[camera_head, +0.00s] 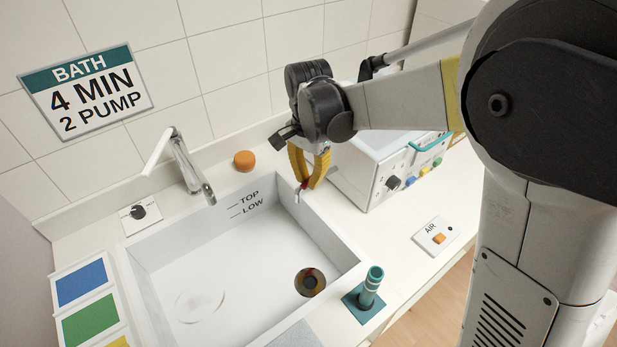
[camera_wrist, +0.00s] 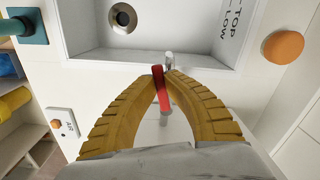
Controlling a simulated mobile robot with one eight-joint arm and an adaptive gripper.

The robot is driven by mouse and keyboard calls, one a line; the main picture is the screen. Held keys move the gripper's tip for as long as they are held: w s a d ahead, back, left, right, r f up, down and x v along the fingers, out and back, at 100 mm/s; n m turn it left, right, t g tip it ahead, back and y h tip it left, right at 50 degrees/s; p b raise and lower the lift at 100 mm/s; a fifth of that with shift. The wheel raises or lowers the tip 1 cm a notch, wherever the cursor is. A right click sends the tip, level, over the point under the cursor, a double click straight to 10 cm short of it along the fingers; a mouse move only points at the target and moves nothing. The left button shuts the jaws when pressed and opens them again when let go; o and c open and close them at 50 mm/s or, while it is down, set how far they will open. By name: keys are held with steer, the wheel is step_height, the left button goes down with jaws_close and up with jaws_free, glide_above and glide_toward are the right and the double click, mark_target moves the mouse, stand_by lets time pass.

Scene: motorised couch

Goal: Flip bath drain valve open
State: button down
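A red lever (camera_wrist: 162,90) stands at the rim of the white basin (camera_wrist: 90,25), beside a small pale fitting (camera_wrist: 169,60). I take it to be the drain valve handle. My gripper (camera_wrist: 162,74) has its yellow fingertips closed in on the lever from both sides. In the head view my gripper (camera_head: 303,184) is at the basin's right rear wall, with a bit of red between its tips. The small pale fitting (camera_head: 297,197) shows just below it. The round metal drain (camera_head: 310,282) is in the basin floor and looks uncovered; it also shows in the wrist view (camera_wrist: 123,18).
A white control box (camera_head: 375,180) stands close to the right of my gripper. A teal post (camera_head: 371,287) is at the front right corner of the basin. A faucet (camera_head: 188,165) and an orange knob (camera_head: 244,160) are behind. An AIR switch panel (camera_head: 437,236) lies right.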

steer(key=m, duration=0.1)
steer(key=w+a+m+p, duration=0.1)
steer(key=m, duration=0.1)
steer(key=shift+f, duration=0.1)
stand_by(0.3)
steer(key=c, duration=1.4)
jaws_free()
step_height(320, 180, up, 12)
steer(key=shift+r, duration=0.1)
